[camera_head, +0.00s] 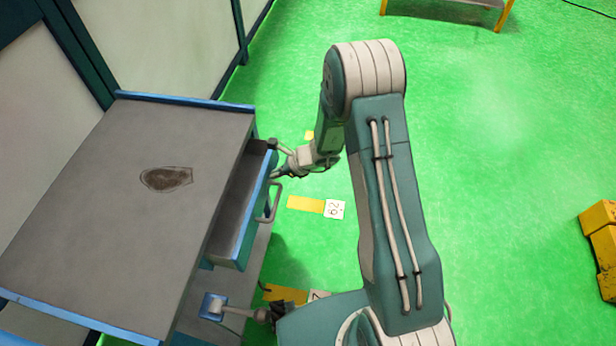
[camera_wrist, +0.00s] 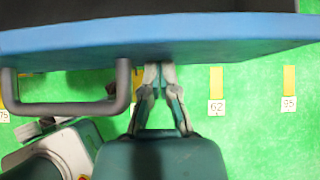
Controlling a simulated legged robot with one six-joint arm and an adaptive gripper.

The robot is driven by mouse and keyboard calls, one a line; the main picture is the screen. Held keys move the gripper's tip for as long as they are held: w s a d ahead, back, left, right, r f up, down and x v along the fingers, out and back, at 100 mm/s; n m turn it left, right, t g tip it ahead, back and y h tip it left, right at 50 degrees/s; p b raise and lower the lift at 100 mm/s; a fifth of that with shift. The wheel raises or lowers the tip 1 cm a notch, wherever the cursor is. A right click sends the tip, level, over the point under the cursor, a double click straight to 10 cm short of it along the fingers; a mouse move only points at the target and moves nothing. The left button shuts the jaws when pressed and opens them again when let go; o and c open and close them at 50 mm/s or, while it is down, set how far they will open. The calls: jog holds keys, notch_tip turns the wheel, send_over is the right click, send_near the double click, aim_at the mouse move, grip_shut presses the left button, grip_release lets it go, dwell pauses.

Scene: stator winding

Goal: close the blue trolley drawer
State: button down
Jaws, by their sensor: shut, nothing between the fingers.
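The blue trolley drawer (camera_head: 243,220) stands partly open from the right side of the grey-topped trolley (camera_head: 110,220). Its grey bar handle (camera_head: 271,203) sticks out from the front. My gripper (camera_head: 277,173) is at the far end of the drawer front, beyond the handle. In the wrist view the drawer's blue front edge (camera_wrist: 215,35) spans the top. The handle (camera_wrist: 70,108) hangs at the left. My gripper (camera_wrist: 159,70) is shut and empty, its fingertips at the drawer front, right of the handle. I cannot tell whether they touch it.
A dark patch (camera_head: 166,179) marks the trolley top. A wall with dark frames (camera_head: 160,50) stands behind the trolley. Yellow blocks (camera_head: 602,240) stand at the right edge. The green floor (camera_head: 500,180) right of my arm is largely clear, with number markers (camera_head: 334,210) near the trolley.

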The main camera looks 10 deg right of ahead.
aim_at(269, 169)
jog(key=w+a, duration=0.1)
jog(key=a, duration=0.1)
jog(key=w+a, duration=0.1)
jog(key=a, duration=0.1)
jog(key=w+a, duration=0.1)
jog(key=a, duration=0.1)
jog(key=shift+a, duration=0.4)
jog(key=shift+w+a, duration=0.1)
jog(key=shift+a+r, duration=0.1)
jog(key=shift+d, duration=0.3)
jog(key=d, duration=0.1)
jog(key=s+d, duration=0.2)
jog(key=d, duration=0.1)
jog(key=shift+r, duration=0.3)
jog(key=v, duration=0.8)
jog(key=shift+d+r, duration=0.2)
jog(key=shift+d, duration=0.1)
